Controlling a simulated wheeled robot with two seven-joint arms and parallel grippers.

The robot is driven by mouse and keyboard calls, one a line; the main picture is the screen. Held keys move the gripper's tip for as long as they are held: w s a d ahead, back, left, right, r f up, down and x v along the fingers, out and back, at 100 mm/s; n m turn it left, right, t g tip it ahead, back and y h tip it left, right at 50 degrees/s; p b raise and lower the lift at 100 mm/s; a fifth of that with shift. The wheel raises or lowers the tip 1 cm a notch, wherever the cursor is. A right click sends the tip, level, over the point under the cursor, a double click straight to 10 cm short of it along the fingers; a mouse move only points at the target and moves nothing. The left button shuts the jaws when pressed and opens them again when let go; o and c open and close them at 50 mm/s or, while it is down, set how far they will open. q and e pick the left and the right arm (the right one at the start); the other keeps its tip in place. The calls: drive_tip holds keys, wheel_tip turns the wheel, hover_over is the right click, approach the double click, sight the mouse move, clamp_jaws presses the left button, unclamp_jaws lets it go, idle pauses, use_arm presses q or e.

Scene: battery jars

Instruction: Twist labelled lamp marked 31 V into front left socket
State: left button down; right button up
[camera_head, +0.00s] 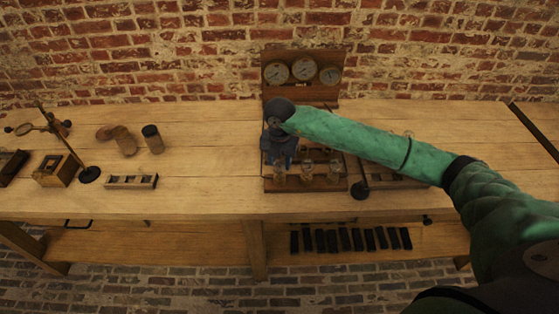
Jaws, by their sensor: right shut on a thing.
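A wooden board (318,186) lies near the bench's front edge below a panel of dials, with small glass lamps along its front. My right gripper (280,160) points down over the board's front left corner and is shut on a small glass lamp (279,174). The lamp's base is at or just above the front left socket; I cannot tell whether it is seated. Its label is too small to read. Two other glass pieces, a middle one (307,171) and a right one (335,171), stand to its right. My forearm hides part of the board's back. My left gripper is out of view.
An upright panel with three dials (303,71) stands behind the board. A wooden rack (131,181), a dark-topped jar (153,139), a magnifier stand (89,174) and a wooden box (55,170) are to the left. Dark blocks (350,239) lie on the lower shelf. The bench between is clear.

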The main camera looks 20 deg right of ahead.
drive_tip(key=m+p, duration=0.1)
drive_tip(key=m, duration=0.5)
drive_tip(key=shift+f, duration=0.1)
drive_tip(key=shift+m, duration=0.3)
drive_tip(key=m+p, duration=0.1)
drive_tip(key=m, duration=0.2)
drive_tip(key=shift+s+m, duration=0.1)
drive_tip(key=shift+m, duration=1.2)
drive_tip(key=o, duration=1.2)
drive_tip(key=shift+c, duration=0.2)
